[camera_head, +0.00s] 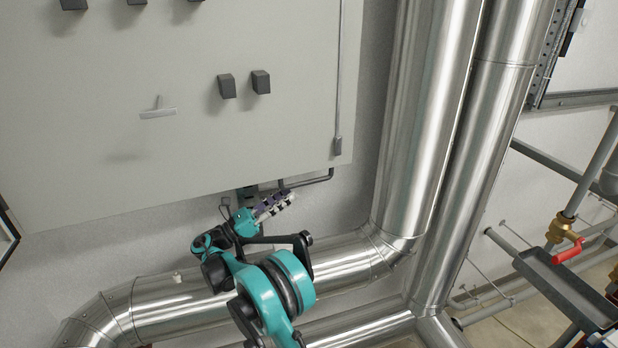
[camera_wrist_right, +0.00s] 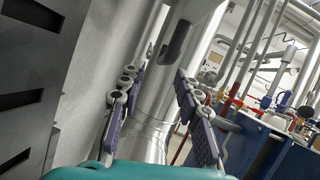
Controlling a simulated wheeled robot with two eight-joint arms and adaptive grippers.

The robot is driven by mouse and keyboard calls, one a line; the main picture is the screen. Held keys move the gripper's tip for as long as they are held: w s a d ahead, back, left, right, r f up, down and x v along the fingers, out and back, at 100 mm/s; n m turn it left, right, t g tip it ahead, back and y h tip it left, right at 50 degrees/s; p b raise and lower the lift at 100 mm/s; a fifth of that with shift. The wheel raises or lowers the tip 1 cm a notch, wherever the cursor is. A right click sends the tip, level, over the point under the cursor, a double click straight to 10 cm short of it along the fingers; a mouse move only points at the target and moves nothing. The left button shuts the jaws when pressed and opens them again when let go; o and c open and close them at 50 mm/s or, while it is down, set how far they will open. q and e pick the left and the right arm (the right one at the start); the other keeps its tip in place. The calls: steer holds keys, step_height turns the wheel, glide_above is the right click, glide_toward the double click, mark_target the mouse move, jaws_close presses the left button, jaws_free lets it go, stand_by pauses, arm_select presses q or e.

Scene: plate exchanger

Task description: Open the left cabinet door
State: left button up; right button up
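The large grey cabinet front (camera_head: 200,160) fills the upper left of the head view and looks closed. A small silver T-shaped handle (camera_head: 158,113) sits on it at left. Several dark knobs, including a pair (camera_head: 244,84), stick out to its right and above. My right gripper (camera_head: 275,205) is just below the cabinet's lower edge, below and to the right of the handle and apart from it. In the right wrist view, its two purple-padded fingers (camera_wrist_right: 157,105) are spread with nothing held between them. My left gripper is not in view.
Thick shiny metal pipes (camera_head: 425,120) rise to the right of the cabinet, and a horizontal pipe (camera_head: 170,305) runs below it, behind my right arm. A valve with a red handle (camera_head: 567,250) and a dark tray (camera_head: 565,285) are at far right. Space in front of the cabinet looks clear.

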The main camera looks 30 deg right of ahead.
mark_target(305, 183)
steer(key=x, duration=0.7)
steer(key=shift+s+a+b, duration=0.1)
steer(key=shift+s+b, duration=0.05)
steer(key=shift+b, duration=0.25)
steer(key=shift+s+r, duration=0.1)
steer(key=shift+r, duration=0.05)
jaws_close()
